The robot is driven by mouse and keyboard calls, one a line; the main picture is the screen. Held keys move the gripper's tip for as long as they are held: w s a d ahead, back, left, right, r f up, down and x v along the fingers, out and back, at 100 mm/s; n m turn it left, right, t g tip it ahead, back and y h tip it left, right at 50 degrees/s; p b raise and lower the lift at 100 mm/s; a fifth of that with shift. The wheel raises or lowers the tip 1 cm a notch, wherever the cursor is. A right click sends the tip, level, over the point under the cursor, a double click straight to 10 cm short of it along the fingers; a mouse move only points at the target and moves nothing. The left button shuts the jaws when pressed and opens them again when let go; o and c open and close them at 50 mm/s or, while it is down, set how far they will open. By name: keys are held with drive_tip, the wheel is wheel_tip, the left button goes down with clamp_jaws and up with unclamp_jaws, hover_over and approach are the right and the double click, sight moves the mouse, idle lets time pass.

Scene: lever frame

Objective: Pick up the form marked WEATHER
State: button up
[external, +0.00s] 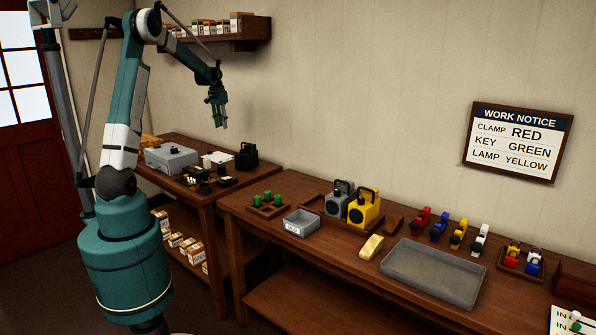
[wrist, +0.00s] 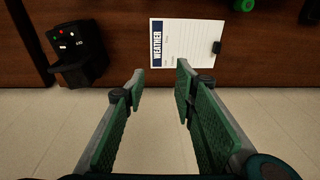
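The form marked WEATHER (wrist: 178,45) is a white ruled sheet with a dark blue band along its left side in the wrist view. It lies flat near the edge of a brown wooden table. A small black piece (wrist: 217,47) sits at its right edge. In the external view a white sheet (external: 217,158) lies on the left table, its text too small to read. My gripper (wrist: 160,78) is open and empty, its green-padded fingers apart, with the form beyond the fingertips. In the external view my gripper (external: 220,122) hangs above the left table.
A black device (wrist: 78,50) with coloured buttons stands left of the form. A green round item (wrist: 243,5) is at the upper right. The left table also holds a grey box (external: 171,158) and small black items. The right table holds a grey tray (external: 410,285).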

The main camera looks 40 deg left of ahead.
drive_tip(key=shift+g+h, duration=0.4)
drive_tip(key=shift+g, duration=0.3)
drive_tip(key=a+f+p, duration=0.1)
drive_tip(key=a+f, duration=0.3)
drive_tip(key=a, duration=0.2)
drive_tip(key=w+a+f+p, duration=0.1)
drive_tip(key=a+f, duration=0.3)
drive_tip(key=a, duration=0.2)
drive_tip(key=a+f+p, duration=0.1)
drive_tip(key=a+f, duration=0.4)
drive_tip(key=a, duration=0.1)
drive_tip(key=shift+w+a+f, duration=0.1)
drive_tip(key=shift+w+a, duration=0.15)
drive_tip(key=shift+f, duration=0.1)
drive_tip(key=shift+f, duration=1.2)
drive_tip(key=shift+f, duration=0.1)
drive_tip(key=shift+w+a+f, duration=0.1)
drive_tip(key=shift+w+f, duration=0.05)
drive_tip(key=shift+f, duration=2.4)
drive_tip(key=shift+c, duration=0.2)
clamp_jaws()
